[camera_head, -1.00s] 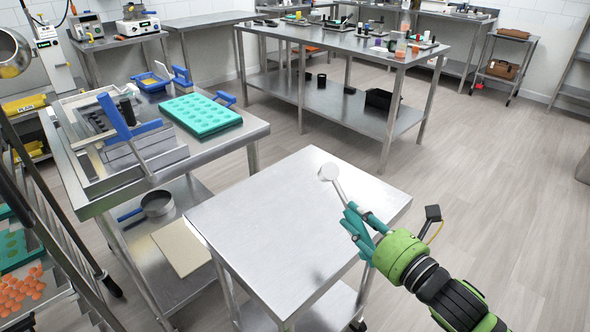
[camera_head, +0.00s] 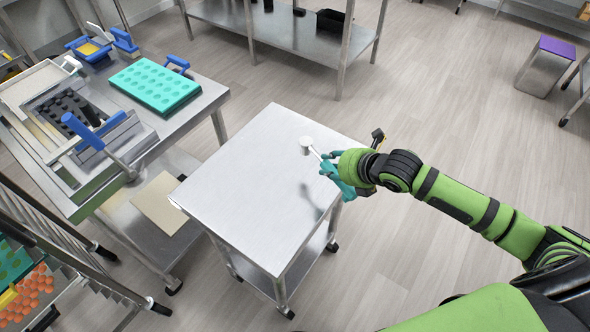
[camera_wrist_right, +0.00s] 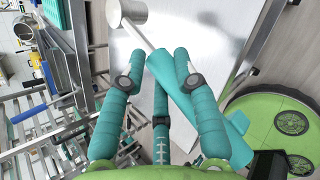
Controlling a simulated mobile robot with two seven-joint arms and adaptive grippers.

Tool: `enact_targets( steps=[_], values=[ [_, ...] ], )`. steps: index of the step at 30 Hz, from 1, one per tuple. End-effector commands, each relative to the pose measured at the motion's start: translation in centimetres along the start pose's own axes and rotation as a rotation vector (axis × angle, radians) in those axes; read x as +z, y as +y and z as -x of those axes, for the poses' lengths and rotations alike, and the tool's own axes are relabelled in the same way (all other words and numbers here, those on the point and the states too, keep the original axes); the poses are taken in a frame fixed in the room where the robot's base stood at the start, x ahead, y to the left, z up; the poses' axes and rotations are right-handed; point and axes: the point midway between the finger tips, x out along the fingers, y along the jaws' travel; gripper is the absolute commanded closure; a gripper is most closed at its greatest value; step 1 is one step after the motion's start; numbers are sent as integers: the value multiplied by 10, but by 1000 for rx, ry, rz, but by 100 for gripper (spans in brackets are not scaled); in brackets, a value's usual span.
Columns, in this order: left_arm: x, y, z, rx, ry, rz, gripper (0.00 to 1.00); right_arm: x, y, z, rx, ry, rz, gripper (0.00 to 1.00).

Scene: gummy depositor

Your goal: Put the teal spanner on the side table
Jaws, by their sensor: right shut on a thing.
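The tool in my right gripper (camera_head: 328,166), which I take for the teal spanner (camera_head: 307,146), has a pale metal shaft with a round, cup-like head. In the right wrist view its shaft (camera_wrist_right: 137,32) runs up-left from a flared teal part between the teal fingers. The right gripper (camera_wrist_right: 160,75) is shut on it; the fingers hide part of its grip. The side table (camera_head: 250,190) is a bare steel top, and the tool is over its right part, head pointing left. A shadow lies below, and it appears held above the surface. My left gripper is not in view.
A steel bench at left carries a teal mould tray (camera_head: 155,86) and a depositor with blue handles (camera_head: 95,130). A rack (camera_head: 50,240) with orange gummies stands at lower left. A long steel table (camera_head: 290,30) is at the back.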

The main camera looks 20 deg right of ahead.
Motion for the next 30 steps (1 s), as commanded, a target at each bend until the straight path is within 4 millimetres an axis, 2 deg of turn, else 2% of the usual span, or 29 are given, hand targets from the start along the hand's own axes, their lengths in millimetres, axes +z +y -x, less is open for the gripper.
enact_targets(
  steps=[1, 9, 12, 17, 24, 30],
  values=[
    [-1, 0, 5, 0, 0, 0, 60, 0, 10, -9, 7, -2, -5, 100],
    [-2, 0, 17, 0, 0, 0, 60, -9, 32, -61, 5, -1, -2, 100],
    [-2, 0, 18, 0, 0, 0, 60, -11, 37, -74, 4, -3, -1, 100],
    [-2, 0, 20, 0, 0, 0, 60, -14, 38, -83, 1, -2, 2, 100],
    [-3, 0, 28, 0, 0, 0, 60, -33, 24, -104, 1, -1, -1, 100],
    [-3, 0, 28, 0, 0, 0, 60, -36, 20, -109, 2, -4, 3, 100]
  ],
)
